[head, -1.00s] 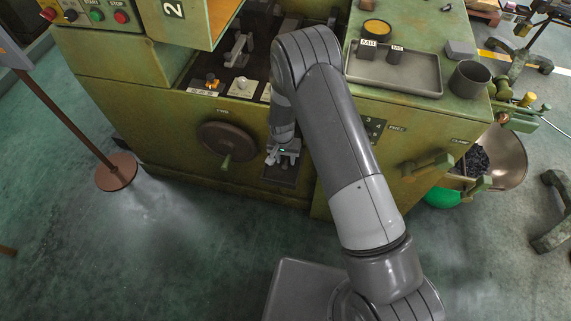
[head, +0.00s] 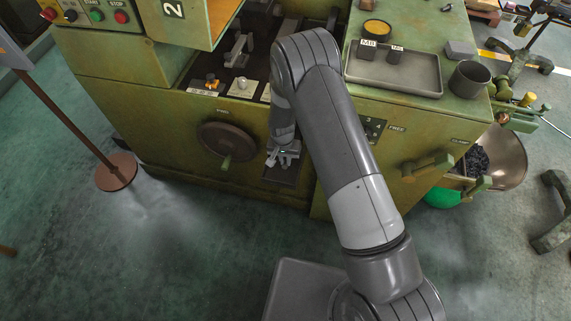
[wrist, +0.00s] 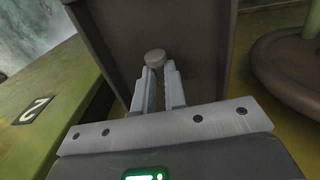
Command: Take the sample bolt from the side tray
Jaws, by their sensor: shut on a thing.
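The sample bolt (wrist: 154,57) shows in the wrist view as a round, pale brownish head between the fingertips. My gripper (wrist: 158,73) is shut on it, and the fingers hide the rest of the bolt. The side tray (wrist: 200,45) is dark brown with raised walls and lies beyond the fingertips. In the head view the side tray (head: 281,174) sits low on the front of the green machine, and my gripper (head: 284,158) is over it. The bolt is too small to make out there. I cannot tell whether it touches the tray floor.
A dark handwheel (head: 222,141) is left of the side tray. A grey top tray (head: 415,75) holds small labelled blocks, with a dark cup (head: 468,79) beside it. A metal bowl (head: 503,158) is at the right. A post on a round base (head: 116,172) stands left. The floor in front is open.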

